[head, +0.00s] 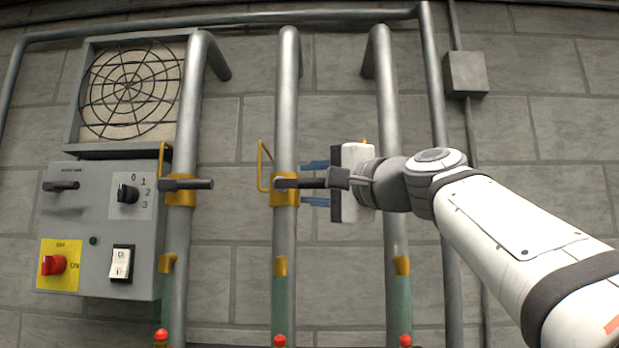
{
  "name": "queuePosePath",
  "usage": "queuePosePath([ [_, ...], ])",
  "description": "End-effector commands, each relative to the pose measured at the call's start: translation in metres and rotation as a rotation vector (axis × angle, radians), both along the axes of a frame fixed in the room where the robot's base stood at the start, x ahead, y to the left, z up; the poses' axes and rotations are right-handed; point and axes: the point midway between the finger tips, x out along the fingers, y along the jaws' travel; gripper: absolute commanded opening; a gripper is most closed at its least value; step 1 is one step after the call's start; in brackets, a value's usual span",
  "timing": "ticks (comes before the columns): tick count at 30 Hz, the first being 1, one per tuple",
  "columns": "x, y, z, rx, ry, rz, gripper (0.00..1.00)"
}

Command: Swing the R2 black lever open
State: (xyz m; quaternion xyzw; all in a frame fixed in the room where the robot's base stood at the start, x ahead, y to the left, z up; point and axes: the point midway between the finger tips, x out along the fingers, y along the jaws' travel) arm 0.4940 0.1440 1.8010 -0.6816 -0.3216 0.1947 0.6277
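Upright grey pipes carry yellow valve bodies with black levers. No R2 label is readable, so I cannot tell from markings which lever is R2. The middle black lever (301,183) points horizontally right from its yellow valve body (284,197). My gripper (315,183) reaches in from the right at this lever. Its two blue fingers are spread, one above the lever and one below, with visible gaps. The left black lever (188,184) also points right. Any valve on the right pipe at this height is hidden behind my gripper.
A grey control box (100,225) with a knob, a red switch and a white rocker switch is at left, below a round fan grille (130,92). A yellow wire loop (262,165) stands beside the middle valve. Red-tipped green fittings (279,305) are below.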

Motion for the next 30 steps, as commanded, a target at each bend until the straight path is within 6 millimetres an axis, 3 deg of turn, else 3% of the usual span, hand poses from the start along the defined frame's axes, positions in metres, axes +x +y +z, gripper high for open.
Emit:
queuePosePath([
  [12,0.0079,0.0081,0.0009,-0.002,-0.001,0.0,0.39],
  [26,0.0077,0.0082,0.001,-0.002,-0.001,0.0,0.01],
  [30,0.0077,0.0083,0.001,-0.002,-0.001,0.001,0.0],
])
